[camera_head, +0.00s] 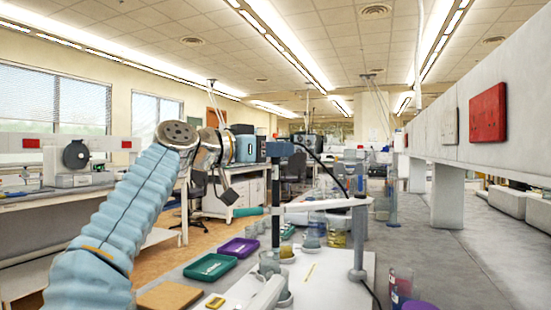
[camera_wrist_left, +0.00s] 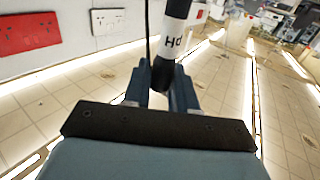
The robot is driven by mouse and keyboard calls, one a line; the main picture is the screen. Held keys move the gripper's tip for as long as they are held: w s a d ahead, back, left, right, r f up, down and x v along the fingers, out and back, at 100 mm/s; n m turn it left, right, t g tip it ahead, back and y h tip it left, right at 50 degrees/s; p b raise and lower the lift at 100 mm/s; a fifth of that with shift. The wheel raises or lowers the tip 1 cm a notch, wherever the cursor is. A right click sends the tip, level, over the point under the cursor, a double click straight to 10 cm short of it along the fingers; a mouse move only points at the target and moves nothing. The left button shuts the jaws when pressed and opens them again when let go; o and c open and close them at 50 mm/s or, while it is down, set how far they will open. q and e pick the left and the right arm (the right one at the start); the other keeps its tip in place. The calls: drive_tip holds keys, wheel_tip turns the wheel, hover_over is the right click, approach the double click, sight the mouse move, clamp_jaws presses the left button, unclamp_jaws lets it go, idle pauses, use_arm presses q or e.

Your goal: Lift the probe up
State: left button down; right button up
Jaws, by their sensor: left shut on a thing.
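The probe (camera_head: 276,195) is a thin dark upright rod with a cable at its top. In the left wrist view the probe (camera_wrist_left: 174,38) shows a black cap and a white label with dark letters, between the fingers of the left gripper (camera_wrist_left: 161,92). A white holder arm (camera_head: 325,204) reaches from a grey stand post (camera_head: 359,240) toward the probe. The probe's lower end is just above or at a small glass beaker (camera_head: 268,262); I cannot tell which. My right gripper is not in view.
A green tray (camera_head: 210,267) and a purple tray (camera_head: 238,247) lie left of the beaker. Jars with yellowish contents (camera_head: 335,238) stand behind the holder arm. A grey bench top (camera_head: 480,270) extends right.

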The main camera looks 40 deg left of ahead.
use_arm(q)
drive_tip(key=shift+s+d+r, duration=0.1)
drive_tip(key=shift+r, duration=0.2)
drive_tip(key=c, duration=1.1)
unclamp_jaws()
drive_tip(key=shift+d, duration=0.1)
drive_tip(key=shift+o, duration=0.2)
drive_tip(key=shift+s, duration=0.1)
drive_tip(key=b+v, duration=0.3)
drive_tip(key=v, duration=1)
drive_tip(key=shift+s, duration=0.25)
